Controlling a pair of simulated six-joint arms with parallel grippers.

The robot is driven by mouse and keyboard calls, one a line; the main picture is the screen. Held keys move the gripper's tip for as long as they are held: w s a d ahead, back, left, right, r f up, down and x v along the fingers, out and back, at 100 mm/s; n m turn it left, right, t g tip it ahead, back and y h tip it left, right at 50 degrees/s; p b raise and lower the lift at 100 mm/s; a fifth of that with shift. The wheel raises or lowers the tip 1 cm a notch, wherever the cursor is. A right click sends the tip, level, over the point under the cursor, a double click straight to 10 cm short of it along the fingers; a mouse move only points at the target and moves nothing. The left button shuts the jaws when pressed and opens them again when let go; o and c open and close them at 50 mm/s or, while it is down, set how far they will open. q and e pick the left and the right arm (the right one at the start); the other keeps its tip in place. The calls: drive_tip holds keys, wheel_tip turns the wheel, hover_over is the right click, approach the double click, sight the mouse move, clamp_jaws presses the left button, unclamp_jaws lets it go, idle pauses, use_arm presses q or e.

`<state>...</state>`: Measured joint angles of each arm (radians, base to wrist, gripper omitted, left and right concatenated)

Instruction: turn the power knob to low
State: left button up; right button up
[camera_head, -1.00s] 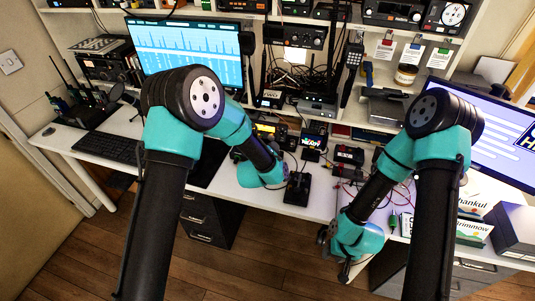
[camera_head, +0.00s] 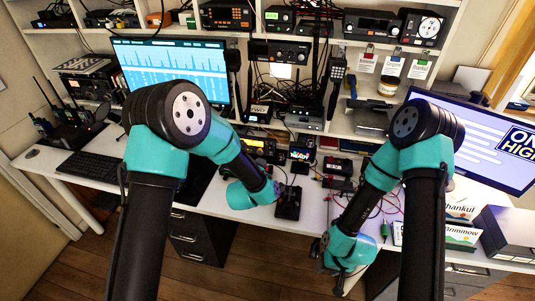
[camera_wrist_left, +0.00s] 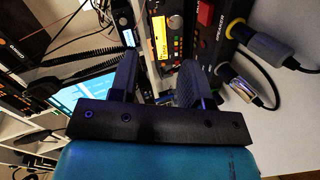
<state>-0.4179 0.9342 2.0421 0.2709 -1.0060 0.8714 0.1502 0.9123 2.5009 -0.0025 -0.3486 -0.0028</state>
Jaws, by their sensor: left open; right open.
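A radio with a lit yellow display (camera_head: 262,148) sits at the back of the desk. Its display (camera_wrist_left: 174,40) and small dark knobs also show in the left wrist view, beyond the fingers. I cannot tell which knob is the power knob. My left gripper (camera_head: 277,190) is over the desk in front of the radio, partly hidden by its own wrist. Its two fingers (camera_wrist_left: 156,78) are apart and empty in the left wrist view. My right gripper (camera_head: 338,275) hangs low by the desk's front edge, open, away from the radio.
A lit monitor (camera_head: 480,142) at right reads "ON" and "HIGH". A keyboard (camera_head: 95,169) lies at left. Cables and small devices crowd the middle. Equipment shelves (camera_head: 290,88) rise behind.

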sight(270, 149)
use_arm(q)
drive_tip(key=n, duration=0.5)
drive_tip(key=d+n+y, duration=0.1)
drive_tip(key=n, duration=0.4)
drive_tip(key=d+n, duration=0.1)
drive_tip(key=n, duration=0.5)
drive_tip(key=shift+s+d+y, duration=0.1)
drive_tip(key=shift+s+y, duration=0.1)
drive_tip(key=shift+y, duration=0.2)
drive_tip(key=x, duration=1.7)
drive_tip(key=shift+w+r, duration=0.25)
drive_tip(key=shift+w, duration=0.1)
clamp_jaws()
